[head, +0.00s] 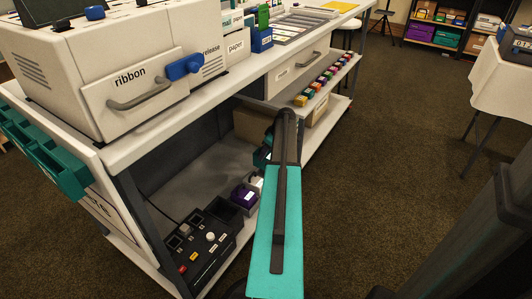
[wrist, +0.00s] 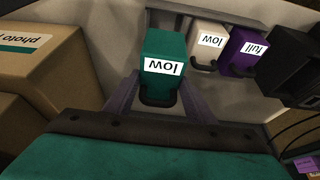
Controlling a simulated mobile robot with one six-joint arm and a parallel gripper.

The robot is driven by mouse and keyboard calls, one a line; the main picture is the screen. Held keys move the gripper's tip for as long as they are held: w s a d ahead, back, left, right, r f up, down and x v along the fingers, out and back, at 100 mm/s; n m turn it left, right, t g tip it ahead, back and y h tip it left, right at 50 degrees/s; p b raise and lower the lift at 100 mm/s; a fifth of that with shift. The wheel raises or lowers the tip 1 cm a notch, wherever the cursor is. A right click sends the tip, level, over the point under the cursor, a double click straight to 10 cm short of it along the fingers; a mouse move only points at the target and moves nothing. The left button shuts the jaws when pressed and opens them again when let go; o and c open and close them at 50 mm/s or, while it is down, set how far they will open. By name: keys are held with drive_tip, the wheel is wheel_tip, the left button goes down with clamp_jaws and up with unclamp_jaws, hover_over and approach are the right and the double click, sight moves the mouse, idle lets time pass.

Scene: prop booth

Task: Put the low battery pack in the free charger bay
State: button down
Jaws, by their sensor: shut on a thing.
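My gripper (wrist: 160,92) is shut on the handle of a teal pack labelled "low" (wrist: 163,48) in the wrist view. In the head view my arm mostly hides the gripper, with a bit of teal beside it. Right of the teal pack stand a white pack labelled "low" (wrist: 207,42) and a purple pack labelled "full" (wrist: 245,52). The purple pack also shows on the lower shelf in the head view (head: 244,194). A dark bay (wrist: 286,72) beside the purple pack looks empty; it also shows in the head view (head: 224,211).
A black control box (head: 205,252) with knobs and buttons sits at the front of the lower shelf (head: 206,172). A cardboard box labelled "photo" (wrist: 40,50) stands left of the gripper. The bench top (head: 150,140) overhangs the shelf, and a teal bin (head: 52,170) hangs at its end.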

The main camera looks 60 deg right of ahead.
drive_tip(key=shift+f, duration=0.1)
drive_tip(key=shift+f+b, duration=1.6)
drive_tip(key=shift+f, duration=0.55)
drive_tip(key=shift+f, duration=0.1)
idle(0.7)
drive_tip(key=shift+f+b, duration=0.35)
drive_tip(key=shift+f, duration=2.1)
idle(0.4)
drive_tip(key=c, duration=0.8)
unclamp_jaws()
drive_tip(key=shift+o, duration=0.3)
drive_tip(key=shift+s, duration=0.1)
